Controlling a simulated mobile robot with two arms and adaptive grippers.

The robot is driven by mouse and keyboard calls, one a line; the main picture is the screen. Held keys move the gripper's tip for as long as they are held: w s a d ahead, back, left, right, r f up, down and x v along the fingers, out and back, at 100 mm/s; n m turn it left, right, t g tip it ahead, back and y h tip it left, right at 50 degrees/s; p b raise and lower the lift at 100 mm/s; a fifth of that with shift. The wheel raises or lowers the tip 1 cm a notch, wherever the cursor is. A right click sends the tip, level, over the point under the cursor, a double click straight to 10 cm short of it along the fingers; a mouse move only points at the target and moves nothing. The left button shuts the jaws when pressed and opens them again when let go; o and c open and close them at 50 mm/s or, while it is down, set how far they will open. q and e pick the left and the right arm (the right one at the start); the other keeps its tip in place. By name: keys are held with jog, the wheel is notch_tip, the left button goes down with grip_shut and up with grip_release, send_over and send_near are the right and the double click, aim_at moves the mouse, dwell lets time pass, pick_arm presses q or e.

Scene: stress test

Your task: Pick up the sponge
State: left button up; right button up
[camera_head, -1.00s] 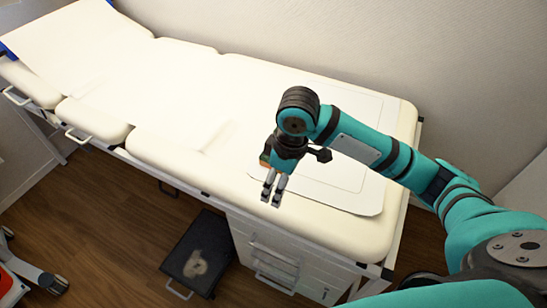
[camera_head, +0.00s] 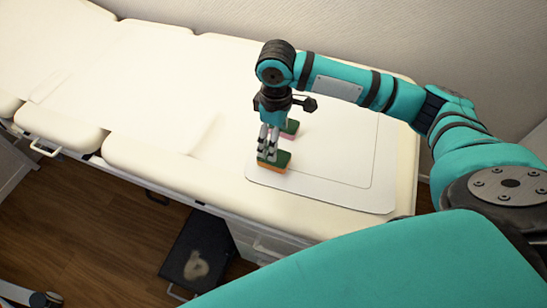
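A sponge (camera_head: 281,163) with a green top and an orange lower side lies near the front left edge of the pale mat on the couch. A second green and pink block (camera_head: 291,128), perhaps another sponge, sits just behind it, partly hidden by my gripper. My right gripper (camera_head: 267,157) points down, its fingertips overlapping the left part of the green and orange sponge. The fingers look close together; whether they are shut on the sponge or only in front of it cannot be told. My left gripper is not in view.
The cream padded couch (camera_head: 160,155) stretches along the wall. The pale mat (camera_head: 340,195) is otherwise clear to the right. A black step (camera_head: 195,250) stands on the wooden floor below, near white drawers (camera_head: 250,238).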

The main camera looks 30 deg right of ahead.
aim_at(284, 157)
notch_tip(284, 157, down, 3)
jog(key=shift+w+f, duration=0.1)
jog(key=shift+f, duration=0.95)
notch_tip(284, 157, down, 4)
jog(key=shift+w+d+r+b, duration=0.1)
jog(key=shift+d+r+b, duration=0.1)
jog(key=shift+b, duration=0.15)
jog(key=shift+f, duration=0.5)
jog(key=c, duration=0.6)
jog(key=shift+c, duration=1)
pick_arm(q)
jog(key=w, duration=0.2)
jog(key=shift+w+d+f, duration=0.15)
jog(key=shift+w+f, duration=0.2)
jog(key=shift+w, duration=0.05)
